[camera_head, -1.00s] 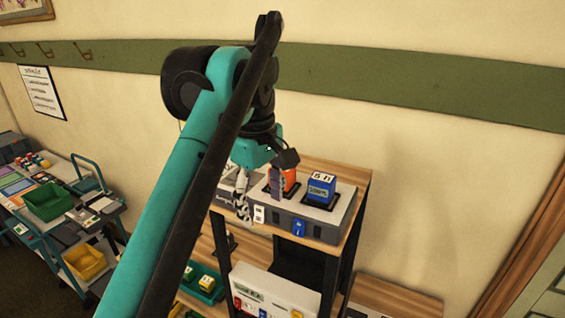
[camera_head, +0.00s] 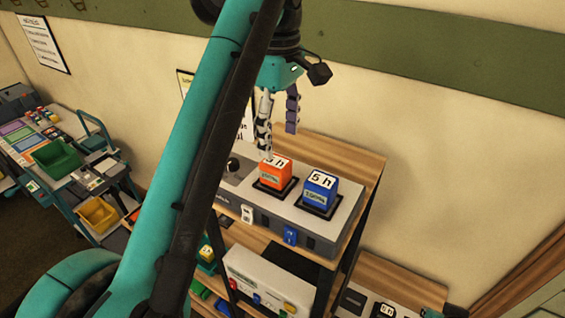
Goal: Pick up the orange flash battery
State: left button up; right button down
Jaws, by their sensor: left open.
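The orange flash battery (camera_head: 273,174) sits upright in a dark socket on a grey charger (camera_head: 312,219) on the top shelf. Its top carries a white label reading "5 h", partly covered by a fingertip in this view. My left gripper (camera_head: 279,139) is open and empty, its fingers pointing down. It is just above and behind the battery, and one finger overlaps the battery's top edge in the picture. I cannot tell whether they touch. A blue battery (camera_head: 319,190) stands in the socket to the right. My right gripper is not in view.
The wooden shelf unit (camera_head: 358,160) has lower levels with a white device (camera_head: 262,284) and more items. A teal cart (camera_head: 85,180) with green and yellow bins stands at the left. The wall is close behind the shelf.

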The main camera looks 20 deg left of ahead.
aim_at(276, 161)
pick_arm(q)
jog(key=f, duration=0.1)
jog(key=s+f, duration=0.1)
jog(key=f, duration=0.1)
jog(key=shift+a, duration=0.15)
jog(key=f, duration=0.4)
jog(key=shift+w+a, duration=0.2)
jog(key=shift+w, duration=0.2)
jog(key=shift+s+r, duration=0.1)
jog(key=shift+s, duration=0.1)
grip_shut()
